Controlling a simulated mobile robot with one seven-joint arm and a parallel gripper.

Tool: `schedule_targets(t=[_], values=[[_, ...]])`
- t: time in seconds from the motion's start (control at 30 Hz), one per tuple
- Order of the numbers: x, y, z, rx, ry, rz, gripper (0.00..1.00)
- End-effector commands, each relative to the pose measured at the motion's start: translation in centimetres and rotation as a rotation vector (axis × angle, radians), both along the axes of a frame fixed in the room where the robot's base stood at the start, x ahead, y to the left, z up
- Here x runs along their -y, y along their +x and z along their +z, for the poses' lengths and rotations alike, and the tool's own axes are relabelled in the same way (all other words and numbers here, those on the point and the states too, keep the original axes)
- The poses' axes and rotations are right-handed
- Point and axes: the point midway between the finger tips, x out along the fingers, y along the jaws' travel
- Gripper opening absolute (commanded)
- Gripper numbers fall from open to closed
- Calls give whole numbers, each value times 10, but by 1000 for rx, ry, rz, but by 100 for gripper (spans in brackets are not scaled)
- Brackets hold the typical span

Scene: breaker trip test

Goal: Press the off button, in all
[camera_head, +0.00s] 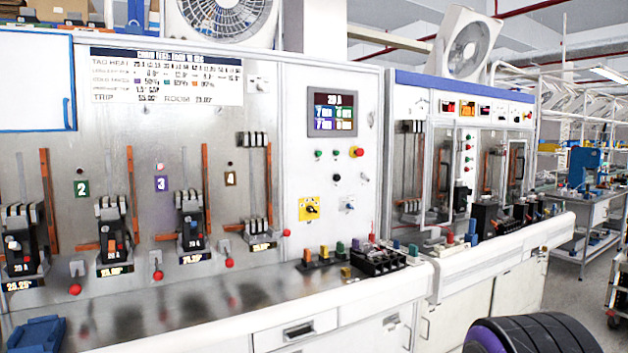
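The white control panel (333,205) stands right of the breaker stations. Below its display are small green buttons (318,154) and a red button with a yellow part (356,152). Any labels are too small to read, so I cannot tell for certain which is the off button. A black round knob (337,177) sits below them. Lower down are a yellow-plated rotary switch (310,208) and a small pale switch (347,204). No gripper shows, and nothing touches the panel buttons.
A display (332,112) reads 20 A. Breakers such as the one at station 3 (190,225) stand to the left, with red-knobbed levers (157,265) below. The bench top (200,315) holds a blue object (36,334) and black terminal blocks (376,258). A second cabinet (410,100) stands right.

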Motion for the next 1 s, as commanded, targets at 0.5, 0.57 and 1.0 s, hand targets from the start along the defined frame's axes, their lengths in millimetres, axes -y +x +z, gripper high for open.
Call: schedule_targets(t=[0.5, 0.57, 1.0], values=[[0, 0, 0, 0, 0, 0, 0], [0, 0, 0, 0, 0, 0, 0], [0, 0, 0, 0, 0, 0, 0]])
